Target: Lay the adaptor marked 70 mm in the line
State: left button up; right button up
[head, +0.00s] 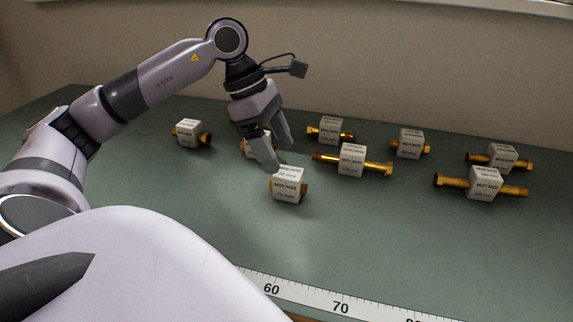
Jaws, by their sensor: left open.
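Several brass adaptors with white label blocks lie on the green bench. The nearest adaptor (288,186) is short; its small label looks like 70 mm, but I cannot read it surely. My left gripper (277,157) is open and empty, its fingers pointing down just behind and above this block. I cannot tell whether a fingertip touches it. Another adaptor (258,149) is partly hidden behind the gripper. No line of laid parts is clearly visible. My right gripper is out of view.
Other adaptors stand at the left (187,134), the middle (351,161), the back (330,131), the back right (410,143) and the right (486,184), (501,157). A white ruler (310,297) runs along the front edge. The bench between is clear.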

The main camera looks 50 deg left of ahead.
pick_arm(q)
jog(key=v, duration=0.4)
dwell(0.6)
